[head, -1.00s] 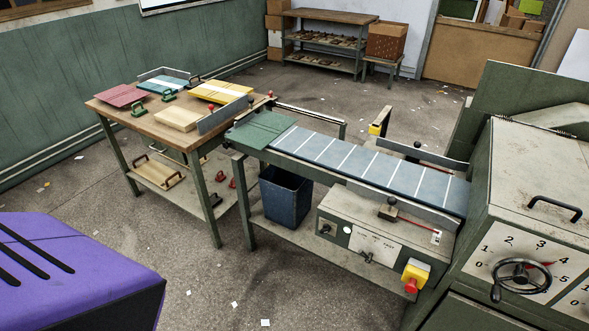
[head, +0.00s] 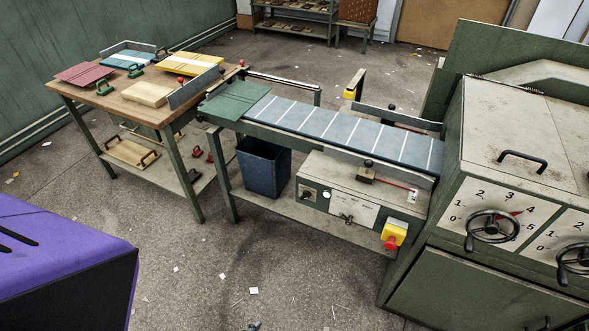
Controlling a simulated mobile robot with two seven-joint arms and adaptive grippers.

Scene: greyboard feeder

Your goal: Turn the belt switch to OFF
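The belt conveyor (head: 345,131) stands mid-view with a grey control box (head: 375,190) under its right part. On the box front is a white label plate (head: 362,211) with a small dark lever-like switch (head: 346,219) at its lower edge. Left of it are a small dark knob on a plate (head: 308,195) and a round pale button (head: 326,195). The lettering is too small to read, so I cannot tell which one is the belt switch or its setting. Neither of my grippers can be made out in the head view.
A yellow box with a red stop button (head: 392,240) hangs at the control box's right end. A green machine with handwheels (head: 490,227) stands at the right. A blue bin (head: 262,167) is under the conveyor. A wooden worktable (head: 150,112) stands left. The front floor is mostly clear.

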